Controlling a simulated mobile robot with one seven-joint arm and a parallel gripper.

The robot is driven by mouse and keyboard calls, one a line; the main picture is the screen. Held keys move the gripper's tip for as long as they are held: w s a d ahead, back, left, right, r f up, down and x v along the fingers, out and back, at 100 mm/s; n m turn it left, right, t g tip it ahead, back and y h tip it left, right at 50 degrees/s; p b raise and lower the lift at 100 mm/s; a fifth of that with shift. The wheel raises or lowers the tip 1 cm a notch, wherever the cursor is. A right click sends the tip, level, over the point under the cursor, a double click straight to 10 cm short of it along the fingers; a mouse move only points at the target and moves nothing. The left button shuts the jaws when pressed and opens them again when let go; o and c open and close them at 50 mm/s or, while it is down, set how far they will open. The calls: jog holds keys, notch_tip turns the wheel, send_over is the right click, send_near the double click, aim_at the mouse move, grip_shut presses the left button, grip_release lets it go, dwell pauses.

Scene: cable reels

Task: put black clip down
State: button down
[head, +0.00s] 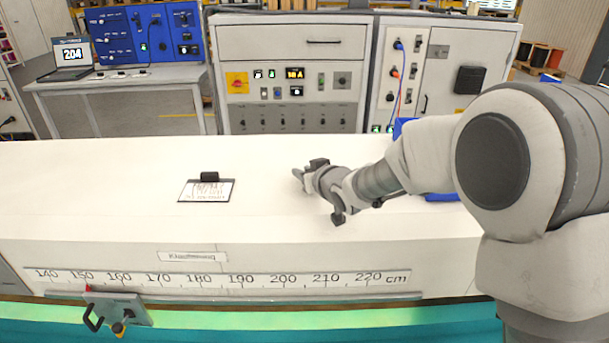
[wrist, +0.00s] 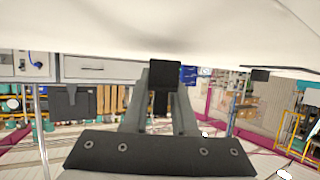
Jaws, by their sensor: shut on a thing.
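My gripper (head: 299,175) is over the right part of the white bench, pointing left in the head view. In the wrist view, its two grey fingers (wrist: 160,105) are shut on a black clip (wrist: 165,75), a small dark block between the fingertips. The held clip cannot be clearly told from the gripper's dark parts in the head view. The gap between it and the bench is hard to judge.
The white bench (head: 90,190) is mostly bare. A dark-edged sheet (head: 206,193) with a black block (head: 209,177) at its top lies left of my gripper. A ruler (head: 240,280) and a clamp (head: 115,312) are along the front. A control cabinet (head: 290,75) stands behind.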

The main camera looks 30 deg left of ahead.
jog(key=shift+f, duration=0.55)
jog(key=c, duration=0.7)
grip_release()
jog(key=shift+f, duration=0.1)
jog(key=shift+r, duration=0.2)
jog(key=b+v, duration=0.1)
jog(key=v, duration=1.1)
jog(key=shift+f, duration=0.1)
